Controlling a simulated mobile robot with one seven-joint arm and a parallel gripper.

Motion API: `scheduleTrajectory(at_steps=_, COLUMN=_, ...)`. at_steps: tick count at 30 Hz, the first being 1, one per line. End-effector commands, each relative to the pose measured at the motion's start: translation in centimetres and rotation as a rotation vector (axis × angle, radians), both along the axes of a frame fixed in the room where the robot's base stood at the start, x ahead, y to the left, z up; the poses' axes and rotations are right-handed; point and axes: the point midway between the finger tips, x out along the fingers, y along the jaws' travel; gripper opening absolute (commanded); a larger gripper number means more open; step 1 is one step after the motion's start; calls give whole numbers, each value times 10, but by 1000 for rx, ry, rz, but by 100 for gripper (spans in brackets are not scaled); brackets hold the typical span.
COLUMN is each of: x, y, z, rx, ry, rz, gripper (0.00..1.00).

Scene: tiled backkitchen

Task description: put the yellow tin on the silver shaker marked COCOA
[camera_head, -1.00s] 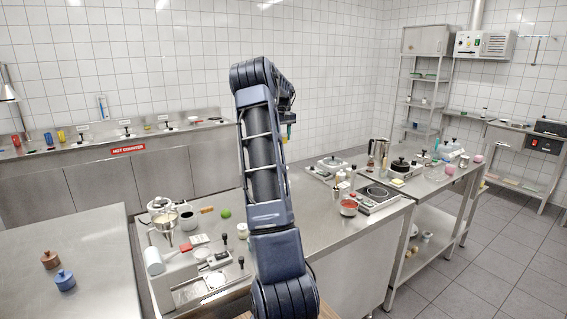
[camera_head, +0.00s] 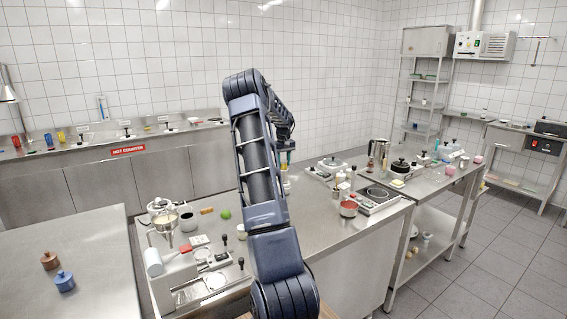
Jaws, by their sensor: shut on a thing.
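My gripper (camera_head: 287,146) hangs above the middle steel counter, partly behind my own arm. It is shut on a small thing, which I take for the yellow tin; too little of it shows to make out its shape. A small pale or silvery object (camera_head: 286,186) stands on the counter just below the gripper, partly hidden by the arm. It may be the shaker, but no COCOA mark can be read in this view. I cannot tell whether the held thing touches it.
On the middle counter (camera_head: 325,226), a red-filled pot (camera_head: 348,208) and a hotplate (camera_head: 377,192) stand to the right. A green ball (camera_head: 225,214) and a scale-like appliance (camera_head: 205,262) are to the left.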

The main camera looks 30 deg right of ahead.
Motion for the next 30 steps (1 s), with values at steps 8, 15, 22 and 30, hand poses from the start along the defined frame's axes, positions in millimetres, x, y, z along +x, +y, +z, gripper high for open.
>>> scheduleTrajectory(at_steps=8, x=0, y=0, z=0, rx=0, ry=-1, rz=0, gripper=14)
scheduleTrajectory(at_steps=15, x=0, y=0, z=-2, rx=-1, ry=-1, rz=0, gripper=58)
scheduleTrajectory(at_steps=22, x=0, y=0, z=-1, rx=-1, ry=-1, rz=0, gripper=58)
scheduleTrajectory(at_steps=30, x=0, y=-1, z=25, rx=-3, ry=-5, rz=1, gripper=58)
